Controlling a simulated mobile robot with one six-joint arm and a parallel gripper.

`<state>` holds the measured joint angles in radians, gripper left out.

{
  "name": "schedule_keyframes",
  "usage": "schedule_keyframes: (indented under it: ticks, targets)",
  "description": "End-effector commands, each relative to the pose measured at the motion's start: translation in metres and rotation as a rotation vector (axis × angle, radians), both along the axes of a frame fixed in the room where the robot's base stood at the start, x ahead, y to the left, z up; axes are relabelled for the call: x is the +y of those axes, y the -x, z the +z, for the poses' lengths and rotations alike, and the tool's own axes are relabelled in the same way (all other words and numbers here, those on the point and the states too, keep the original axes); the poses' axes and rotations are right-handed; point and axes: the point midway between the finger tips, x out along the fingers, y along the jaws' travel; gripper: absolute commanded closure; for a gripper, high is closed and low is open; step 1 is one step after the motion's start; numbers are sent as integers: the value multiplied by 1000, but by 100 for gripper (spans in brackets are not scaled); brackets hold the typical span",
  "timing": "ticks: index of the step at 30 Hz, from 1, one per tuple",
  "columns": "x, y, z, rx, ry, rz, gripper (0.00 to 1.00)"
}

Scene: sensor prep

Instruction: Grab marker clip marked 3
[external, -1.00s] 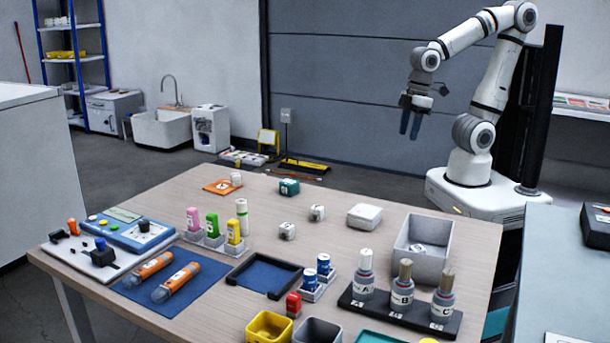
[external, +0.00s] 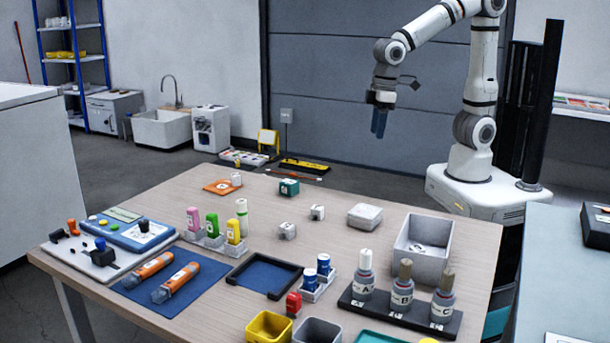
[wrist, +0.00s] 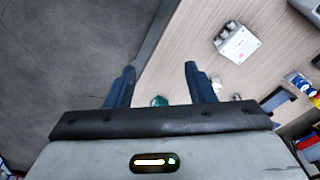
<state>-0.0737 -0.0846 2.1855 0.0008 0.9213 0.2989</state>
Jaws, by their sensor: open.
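Small white clip-like blocks with dark marks stand on the table: one near the middle (external: 317,212), one nearer the front (external: 287,230), and one at the orange card (external: 236,179). I cannot read their marks, so I cannot tell which is marked 3. My gripper (external: 380,122) hangs fingers down, high beyond the table's far edge, apart from all the blocks. In the wrist view my gripper (wrist: 159,68) has its two blue fingers spread with nothing held between them. A white box with a label (wrist: 238,42) shows to their right.
A green block (external: 289,187) and a white box (external: 364,216) stand near the far side. A grey bin (external: 443,262) and the bottle rack (external: 380,306) stand on the right. Pens, trays and cups fill the front and left. The table's far middle has free room.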

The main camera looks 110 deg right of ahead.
Motion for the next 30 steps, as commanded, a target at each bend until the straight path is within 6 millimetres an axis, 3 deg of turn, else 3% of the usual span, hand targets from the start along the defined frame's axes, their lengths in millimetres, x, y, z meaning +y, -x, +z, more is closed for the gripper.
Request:
schedule_keyframes:
  ticks: [1,6,12,15,21,30]
  targets:
    - [8,-22,0,16,-4,-32,51]
    - [33,-88,-13,50,-16,-160,51]
    - [69,-155,-46,89,-19,-308,51]
    - [84,-180,-65,104,-19,-370,51]
    - [103,-205,-90,117,-18,-446,51]
    - [105,-208,-119,122,-17,-459,51]
